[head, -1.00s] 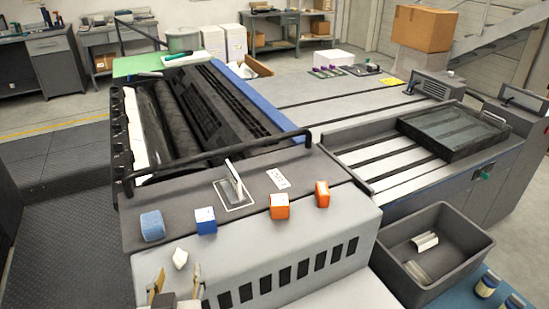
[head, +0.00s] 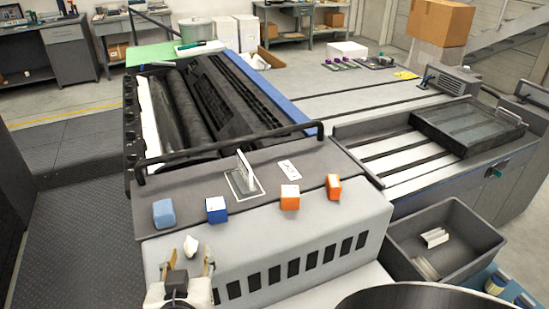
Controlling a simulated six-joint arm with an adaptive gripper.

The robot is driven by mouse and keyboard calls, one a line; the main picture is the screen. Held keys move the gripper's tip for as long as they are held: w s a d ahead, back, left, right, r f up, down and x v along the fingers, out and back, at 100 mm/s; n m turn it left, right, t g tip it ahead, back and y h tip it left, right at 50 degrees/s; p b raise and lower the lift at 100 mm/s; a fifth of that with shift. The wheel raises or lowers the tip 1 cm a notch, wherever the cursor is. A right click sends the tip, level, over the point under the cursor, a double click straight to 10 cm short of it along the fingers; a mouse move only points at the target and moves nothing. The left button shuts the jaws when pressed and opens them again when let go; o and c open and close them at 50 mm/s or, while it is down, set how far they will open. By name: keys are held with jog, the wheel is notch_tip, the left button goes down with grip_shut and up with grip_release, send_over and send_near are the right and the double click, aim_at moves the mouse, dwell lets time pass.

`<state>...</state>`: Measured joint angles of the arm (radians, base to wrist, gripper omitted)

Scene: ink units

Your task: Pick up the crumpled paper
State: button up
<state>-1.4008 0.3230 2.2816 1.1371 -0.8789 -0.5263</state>
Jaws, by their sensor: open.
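The crumpled paper (head: 191,246) is a small white lump at the front left of the press's light grey housing. My gripper (head: 189,262) is in the lower left of the head view, with two tan fingers spread apart. The paper shows just beyond and between the fingertips in the picture. No finger visibly touches it, but the depth between them is hard to tell. The gripper is open and holds nothing visible.
A blue sponge-like block (head: 164,213), a blue-and-white box (head: 216,209) and two orange boxes (head: 290,197) (head: 333,187) line the ledge behind the paper. A dark bin (head: 480,262) stands at the right. A black rail (head: 225,150) crosses behind the ledge.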

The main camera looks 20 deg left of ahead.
aim_at(189, 250)
jog(key=shift+x, duration=2.65)
jog(key=shift+s+a, duration=0.1)
jog(key=shift+a, duration=0.05)
jog(key=c, duration=0.8)
